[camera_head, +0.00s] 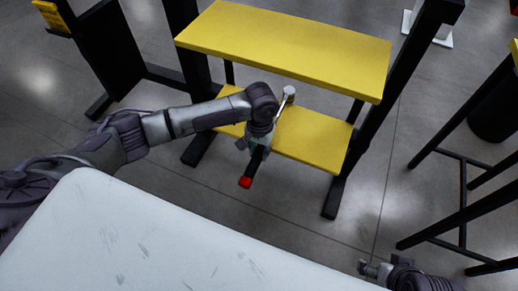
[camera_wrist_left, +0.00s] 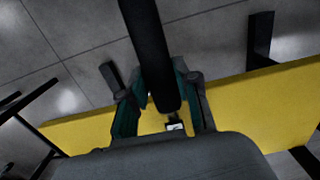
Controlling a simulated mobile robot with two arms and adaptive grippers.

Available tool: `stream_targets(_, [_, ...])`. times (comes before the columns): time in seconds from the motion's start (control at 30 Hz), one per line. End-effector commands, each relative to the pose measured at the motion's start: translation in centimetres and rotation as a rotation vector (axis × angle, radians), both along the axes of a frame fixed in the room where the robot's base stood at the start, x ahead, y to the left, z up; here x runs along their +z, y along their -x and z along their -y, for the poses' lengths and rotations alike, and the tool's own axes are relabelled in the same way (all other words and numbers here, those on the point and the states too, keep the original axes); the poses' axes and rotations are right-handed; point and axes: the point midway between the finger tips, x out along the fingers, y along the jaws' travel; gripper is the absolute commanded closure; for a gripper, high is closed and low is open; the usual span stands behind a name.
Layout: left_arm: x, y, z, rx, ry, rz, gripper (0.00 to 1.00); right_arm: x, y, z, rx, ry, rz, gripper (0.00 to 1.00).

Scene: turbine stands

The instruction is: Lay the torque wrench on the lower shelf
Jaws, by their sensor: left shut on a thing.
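The torque wrench (camera_head: 254,165) has a black handle with a red end and a silver head. My left gripper (camera_head: 257,144) is shut on its black handle. In the left wrist view the handle (camera_wrist_left: 148,50) runs between the fingers of the left gripper (camera_wrist_left: 165,98). The yellow lower shelf (camera_head: 315,138) lies behind and below the wrench in the head view; it also shows in the left wrist view (camera_wrist_left: 262,100). I cannot tell whether the wrench touches the shelf. My right gripper (camera_head: 374,269) is at the bottom right; its fingers are too small to judge.
The yellow upper shelf (camera_head: 285,48) overhangs the lower one. Black stand legs (camera_head: 375,125) rise at both sides. A white worn surface (camera_head: 150,245) fills the front left. Another black frame (camera_head: 470,180) stands at the right. Grey floor is clear between.

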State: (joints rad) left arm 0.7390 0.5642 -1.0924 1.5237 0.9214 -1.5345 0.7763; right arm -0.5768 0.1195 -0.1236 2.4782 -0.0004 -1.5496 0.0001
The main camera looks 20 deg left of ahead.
Motion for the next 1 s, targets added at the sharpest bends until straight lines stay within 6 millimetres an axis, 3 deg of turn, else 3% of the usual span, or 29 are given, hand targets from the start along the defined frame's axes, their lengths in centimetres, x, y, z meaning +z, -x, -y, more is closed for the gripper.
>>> stream_targets(0.33, [-0.68, 0.27, -0.01, 0.000, -0.001, -0.009, 1.00, -0.07, 0.66, 0.21, -0.003, 0.007, -0.030, 0.24])
stream_targets(0.37, [-0.68, 0.26, -0.01, 0.000, -0.001, -0.008, 0.66, -0.10, 0.72, 0.22, -0.003, 0.007, -0.033, 0.24])
stream_targets(0.53, [-0.61, 0.16, -0.01, 0.000, -0.001, -0.005, 0.40, -0.10, 0.71, 0.24, -0.004, 0.007, -0.032, 0.24])
stream_targets(0.73, [-0.55, 0.08, -0.01, 0.000, 0.000, -0.002, 0.40, -0.07, 0.65, 0.24, -0.004, 0.006, -0.029, 0.24])
stream_targets(0.8, [-0.68, 0.20, -0.05, 0.000, -0.002, -0.006, 0.31, -0.09, 0.65, 0.23, -0.004, 0.006, -0.029, 0.24])
stream_targets(1.0, [-0.60, 0.10, -0.03, 0.000, -0.001, -0.003, 0.31, -0.06, 0.63, 0.24, -0.003, 0.006, -0.027, 0.24])
